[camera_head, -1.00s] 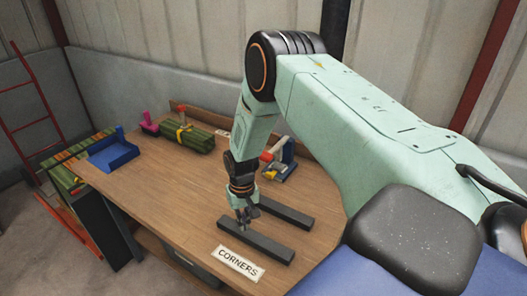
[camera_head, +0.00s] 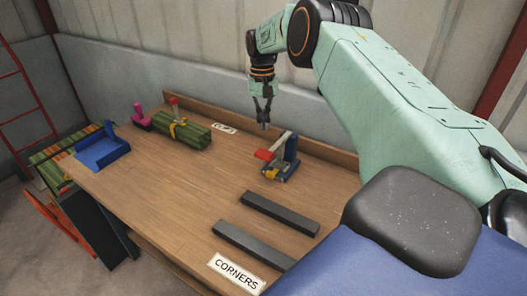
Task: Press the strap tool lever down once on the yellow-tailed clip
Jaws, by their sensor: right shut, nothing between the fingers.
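The strap tool (camera_head: 291,150) is a blue upright on a low base, standing on the table right of the middle. Its lever (camera_head: 279,144) is a pale bar that slopes down to the left, with a red end (camera_head: 264,155). A small yellow piece (camera_head: 271,174) sits low on the tool's front left; it may be the clip, but it is too small to tell. My right gripper (camera_head: 264,126) is shut and empty, pointing down above and behind the tool, apart from the lever. My left gripper is out of view.
A green bundle with a yellow strap (camera_head: 180,133), a pink item (camera_head: 142,119) and a blue tray (camera_head: 100,155) stand at the left. Two dark bars (camera_head: 280,214) (camera_head: 254,244) and a CORNERS label (camera_head: 236,274) lie in front. A low ledge (camera_head: 326,150) runs along the table's back. The table's middle is clear.

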